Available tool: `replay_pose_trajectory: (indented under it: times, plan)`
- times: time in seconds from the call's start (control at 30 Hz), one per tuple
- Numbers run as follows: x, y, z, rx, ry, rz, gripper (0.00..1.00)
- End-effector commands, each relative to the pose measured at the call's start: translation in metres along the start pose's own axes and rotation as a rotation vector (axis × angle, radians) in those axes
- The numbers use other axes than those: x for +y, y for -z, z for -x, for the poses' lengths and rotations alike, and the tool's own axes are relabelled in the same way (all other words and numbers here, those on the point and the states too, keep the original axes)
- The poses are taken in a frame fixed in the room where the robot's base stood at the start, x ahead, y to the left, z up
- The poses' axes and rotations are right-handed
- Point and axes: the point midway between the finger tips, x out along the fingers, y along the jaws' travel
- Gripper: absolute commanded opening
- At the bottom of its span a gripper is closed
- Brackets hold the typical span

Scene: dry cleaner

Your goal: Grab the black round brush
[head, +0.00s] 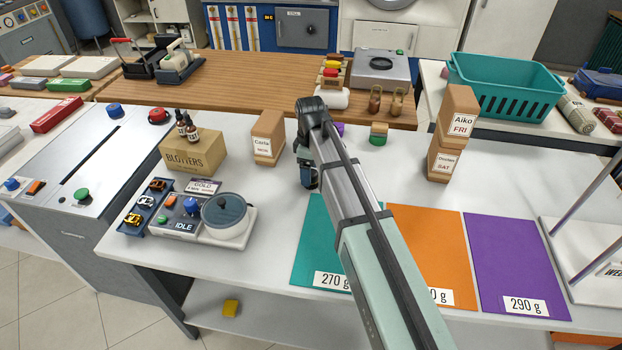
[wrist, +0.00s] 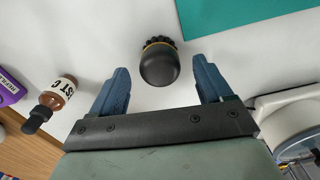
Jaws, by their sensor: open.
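The black round brush (wrist: 159,65) lies in the wrist view on the white table, with a smooth domed back, a thin yellow band and dark bristles on its far side. My gripper (wrist: 161,66) is open, with one blue finger to the left of the brush and one to the right. Gaps show between the brush and both fingers; I cannot tell how far above the table they are. In the head view my gripper (head: 309,178) points down at the table behind the teal mat, and the brush is hidden there.
A brown dropper bottle (wrist: 58,94) is left of the fingers in the wrist view. The teal mat (head: 315,235) is near my gripper. A paper bag (head: 267,138) stands to its left, with a lidded pot (head: 226,215) nearer the front. Stacked bags (head: 445,160) stand to the right.

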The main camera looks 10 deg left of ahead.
Motion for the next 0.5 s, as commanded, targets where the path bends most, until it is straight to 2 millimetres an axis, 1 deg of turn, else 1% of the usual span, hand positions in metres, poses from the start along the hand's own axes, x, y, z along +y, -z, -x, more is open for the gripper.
replay_pose_trajectory:
  times: [0.03,0.1,0.2,0.3,0.5]
  plan:
    - [-0.001,-0.002,-0.008,-0.001,0.001,0.0,0.79]
    - [-0.001,-0.002,-0.017,-0.001,0.001,0.0,0.79]
    - [-0.001,-0.001,-0.026,0.0,0.0,0.0,0.79]
    - [-0.001,-0.001,-0.031,0.0,0.0,0.0,0.79]
    - [-0.001,-0.001,-0.031,0.0,-0.001,0.0,0.78]
